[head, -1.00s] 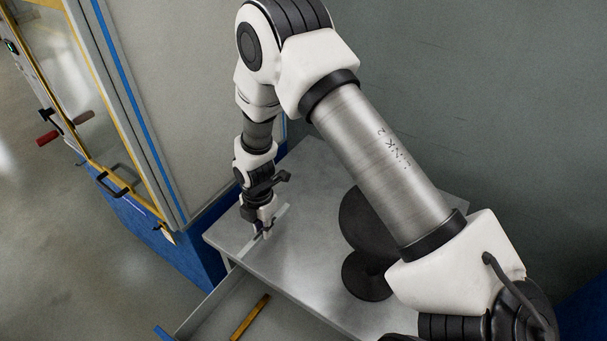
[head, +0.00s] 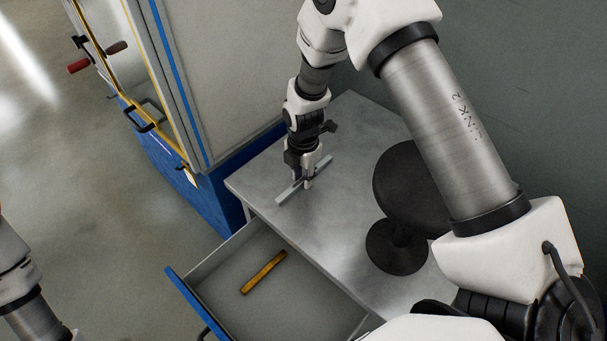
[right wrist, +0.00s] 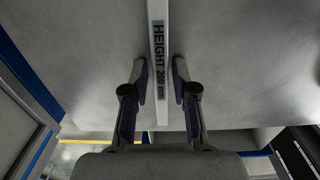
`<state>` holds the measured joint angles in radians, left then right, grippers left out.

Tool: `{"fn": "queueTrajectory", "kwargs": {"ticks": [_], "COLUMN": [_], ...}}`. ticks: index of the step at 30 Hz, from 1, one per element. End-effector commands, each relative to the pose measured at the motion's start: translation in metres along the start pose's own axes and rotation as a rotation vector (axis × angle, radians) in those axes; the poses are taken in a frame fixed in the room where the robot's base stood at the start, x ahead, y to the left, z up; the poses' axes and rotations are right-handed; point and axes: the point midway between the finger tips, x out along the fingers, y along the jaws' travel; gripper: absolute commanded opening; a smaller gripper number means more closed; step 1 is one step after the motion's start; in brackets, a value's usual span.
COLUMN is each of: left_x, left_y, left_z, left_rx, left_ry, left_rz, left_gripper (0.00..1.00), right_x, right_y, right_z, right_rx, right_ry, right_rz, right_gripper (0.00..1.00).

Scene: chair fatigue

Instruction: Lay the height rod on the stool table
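The height rod (head: 288,193) is a thin light-grey bar. It appears to lie on the grey top of the stool table (head: 262,176), near its left end. In the right wrist view the rod (right wrist: 158,25) runs up the middle, with "HEIGHT 200 mm" printed on it. My right gripper (head: 308,184) points down at the rod. In the right wrist view its two fingers (right wrist: 160,82) stand on either side of the rod, with a narrow gap at each side. My left gripper is out of view; only part of my left arm shows at the lower left.
A black stool (head: 397,248) with a round seat and base stands on the table, right of the rod. Below the front edge is an open drawer (head: 225,300) holding a yellow bar (head: 263,272). A blue and grey cabinet (head: 215,90) stands at the left.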

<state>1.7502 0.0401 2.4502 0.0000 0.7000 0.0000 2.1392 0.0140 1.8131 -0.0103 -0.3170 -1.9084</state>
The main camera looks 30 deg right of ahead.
Motion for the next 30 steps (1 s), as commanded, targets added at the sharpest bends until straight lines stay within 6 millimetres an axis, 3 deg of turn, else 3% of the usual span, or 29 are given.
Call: {"fn": "queueTrajectory", "kwargs": {"ticks": [11, 14, 24, 30], "left_x": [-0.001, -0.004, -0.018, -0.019], "left_y": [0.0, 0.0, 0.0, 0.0], "left_z": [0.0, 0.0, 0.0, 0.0], "left_rx": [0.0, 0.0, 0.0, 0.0], "left_ry": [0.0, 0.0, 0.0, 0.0], "left_rz": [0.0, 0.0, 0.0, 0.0], "left_gripper": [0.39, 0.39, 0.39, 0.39], "right_x": [-0.006, -0.021, -0.105, -0.124], "right_y": [0.0, 0.001, 0.001, 0.0], "right_z": [0.0, 0.001, 0.0, 0.0], "right_rx": [0.0, 0.0, 0.0, 0.0], "right_ry": [0.0, -0.001, -0.001, 0.0], "right_rz": [0.001, 0.004, 0.004, 0.0], "right_gripper": [0.41, 0.41, 0.41, 0.41]}}
